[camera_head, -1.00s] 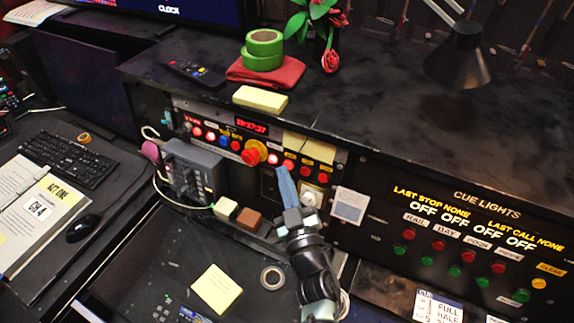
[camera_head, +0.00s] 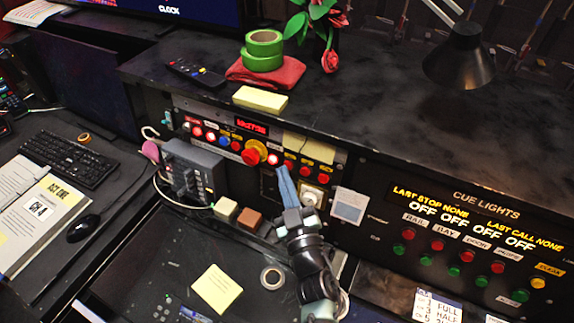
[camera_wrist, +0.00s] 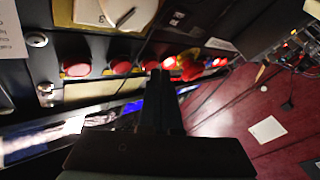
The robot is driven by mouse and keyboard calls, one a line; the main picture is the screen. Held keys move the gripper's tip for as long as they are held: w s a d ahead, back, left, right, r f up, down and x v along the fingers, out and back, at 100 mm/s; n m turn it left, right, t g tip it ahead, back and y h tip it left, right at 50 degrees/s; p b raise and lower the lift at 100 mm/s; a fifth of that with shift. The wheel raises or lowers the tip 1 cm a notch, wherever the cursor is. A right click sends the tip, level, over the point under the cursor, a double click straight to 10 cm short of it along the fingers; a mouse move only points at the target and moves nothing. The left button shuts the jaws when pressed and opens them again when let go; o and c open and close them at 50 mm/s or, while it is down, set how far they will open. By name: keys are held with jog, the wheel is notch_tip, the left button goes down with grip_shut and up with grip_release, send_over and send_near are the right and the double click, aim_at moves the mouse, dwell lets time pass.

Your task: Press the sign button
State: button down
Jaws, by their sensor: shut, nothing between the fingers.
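A row of small buttons with tiny labels runs along the upright panel (camera_head: 232,170). I cannot read which label says sign. A lit red button (camera_head: 273,160) sits just above my gripper's tip, and dimmer red buttons (camera_head: 306,172) lie to its right. My gripper (camera_head: 283,170) is shut and empty, its fingers pointing up at this row. In the wrist view the dark fingertips (camera_wrist: 160,75) are close below the buttons, between a dim red button (camera_wrist: 121,67) and a lit red one (camera_wrist: 190,70). The fingers partly hide the row; I cannot tell whether they touch a button.
A large red mushroom button (camera_head: 251,156) on a yellow base is left of my gripper. A white round knob (camera_head: 311,198) is close on its right. A grey box (camera_head: 190,170) with a cable juts out at left. The shelf (camera_head: 370,110) overhangs the panel.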

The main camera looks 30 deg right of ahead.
jog(key=s+a, duration=0.3)
jog(key=a, duration=0.1)
jog(key=shift+s+a+r, duration=0.3)
jog(key=shift+a+r, duration=0.1)
jog(key=shift+r, duration=0.05)
dwell(0.4)
jog(key=w+a+r+m+t+h, duration=0.1)
jog(key=w+a+r+m+t, duration=0.1)
jog(key=r, duration=1.3)
jog(key=w+a+r+m+t+h, duration=0.1)
jog(key=w+a+r+t, duration=0.1)
jog(key=r, duration=1.3)
jog(key=s+a+r+t+y, duration=0.1)
jog(key=s+a+r+y, duration=0.1)
jog(key=r, duration=0.5)
jog(key=s+a+r+t+y, duration=0.1)
jog(key=s+a+r, duration=0.4)
jog(key=s+r, duration=0.2)
jog(key=s+a+r+t+y, duration=0.1)
jog(key=s+a+r+y, duration=0.1)
jog(key=s+r, duration=0.3)
notch_tip(320, 180, up, 3)
jog(key=shift+a+f+n+t+y+b, duration=0.1)
jog(key=shift+a+n+t+y+b, duration=0.2)
jog(key=shift+a+n+b, duration=0.25)
jog(key=shift+w+a, duration=0.1)
